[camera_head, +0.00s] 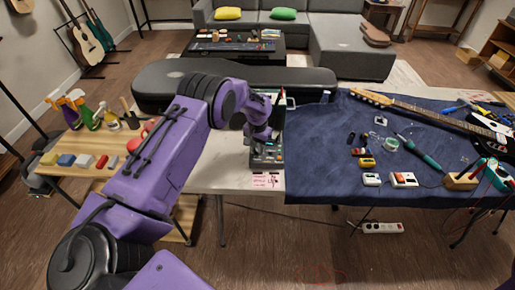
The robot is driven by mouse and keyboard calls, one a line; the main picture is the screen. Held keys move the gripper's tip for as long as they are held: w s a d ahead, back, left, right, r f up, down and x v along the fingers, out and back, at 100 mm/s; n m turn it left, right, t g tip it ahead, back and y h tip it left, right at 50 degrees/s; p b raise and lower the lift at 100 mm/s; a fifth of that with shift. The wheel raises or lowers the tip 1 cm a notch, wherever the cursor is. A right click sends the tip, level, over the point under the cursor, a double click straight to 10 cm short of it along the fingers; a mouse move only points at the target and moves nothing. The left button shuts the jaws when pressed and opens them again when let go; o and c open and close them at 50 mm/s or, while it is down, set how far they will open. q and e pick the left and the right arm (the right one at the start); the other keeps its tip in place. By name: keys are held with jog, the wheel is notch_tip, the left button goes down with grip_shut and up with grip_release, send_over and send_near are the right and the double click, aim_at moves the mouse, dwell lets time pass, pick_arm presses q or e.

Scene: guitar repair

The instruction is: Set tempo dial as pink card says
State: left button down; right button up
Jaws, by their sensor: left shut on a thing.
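A small dark device (267,161) with small knobs or buttons on its face sits on the pale part of the table, left of the blue cloth. A pink card (266,181) lies at the table's front edge just in front of it. It has dark and red marks that are too small to read. My left arm reaches over from the left, and its gripper (264,138) points down onto the back of the device. It is shut on what seems to be the tempo dial, which the gripper mostly hides. My right gripper is not in view.
A guitar (440,118), a soldering iron (420,150) and small parts lie on the blue cloth (320,160) to the right. A black guitar case (180,80) lies behind. Spray bottles (85,112) and small blocks (66,160) stand on a wooden table to the left.

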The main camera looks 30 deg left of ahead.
pick_arm(q)
jog(key=n, duration=0.3)
jog(key=shift+n, duration=0.3)
jog(key=n, duration=0.3)
jog(key=shift+n, duration=0.3)
jog(key=n, duration=0.3)
jog(key=shift+n, duration=2.2)
jog(key=c, duration=1)
grip_release()
